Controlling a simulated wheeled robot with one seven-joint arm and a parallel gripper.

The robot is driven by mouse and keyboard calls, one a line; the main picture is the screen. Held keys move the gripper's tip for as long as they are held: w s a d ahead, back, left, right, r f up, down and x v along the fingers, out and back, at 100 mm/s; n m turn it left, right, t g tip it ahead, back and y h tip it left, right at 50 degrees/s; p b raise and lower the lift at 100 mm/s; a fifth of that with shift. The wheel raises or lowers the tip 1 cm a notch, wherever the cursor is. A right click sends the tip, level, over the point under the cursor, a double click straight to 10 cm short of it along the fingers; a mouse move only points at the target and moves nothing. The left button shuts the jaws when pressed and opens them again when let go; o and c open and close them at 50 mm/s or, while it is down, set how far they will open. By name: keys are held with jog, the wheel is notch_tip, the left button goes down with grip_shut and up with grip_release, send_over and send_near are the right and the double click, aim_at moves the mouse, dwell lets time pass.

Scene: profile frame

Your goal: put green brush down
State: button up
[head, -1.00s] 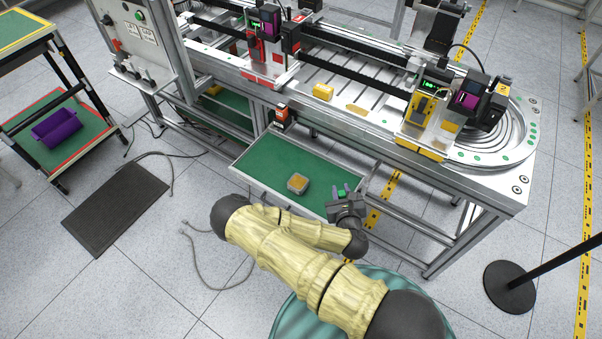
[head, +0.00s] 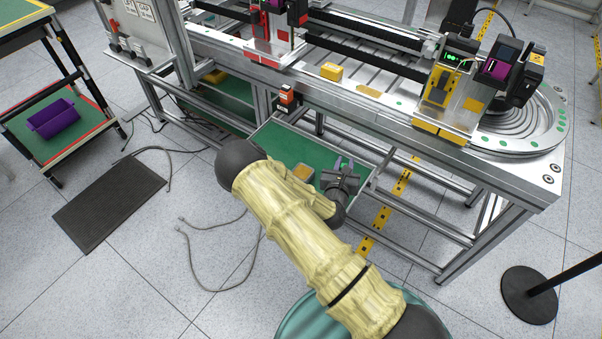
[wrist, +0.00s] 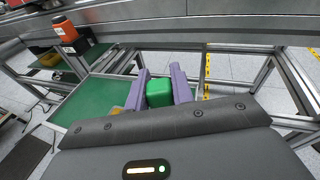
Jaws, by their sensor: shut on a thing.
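The green brush (wrist: 158,94) shows in the wrist view as a green block between the two purple-grey fingers of my gripper (wrist: 160,92). My gripper is shut on it. In the head view my gripper (head: 344,166) is over the right part of the green shelf (head: 282,142), which is fixed low at the front of the machine. There the brush is hard to tell from the green shelf. I cannot tell whether the brush touches the shelf. The wrist housing hides the near side of the brush in the wrist view.
The shelf's left part looks clear. A metal frame (head: 415,190) stands to the right.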

jog(key=w+f+m+g+h+b, duration=0.1)
jog(key=w+f+m+h+b, duration=0.3)
jog(key=b, duration=0.6)
jog(key=shift+w+d+f+m+h+b, duration=0.35)
jog(key=shift+w+h, duration=0.35)
jog(key=shift+w, duration=0.45)
jog(key=shift+d, duration=0.1)
notch_tip(320, 180, down, 6)
jog(key=shift+f, duration=0.15)
jog(key=shift+f+b, duration=0.35)
jog(key=shift+f, duration=1.45)
jog(key=shift+f, duration=0.1)
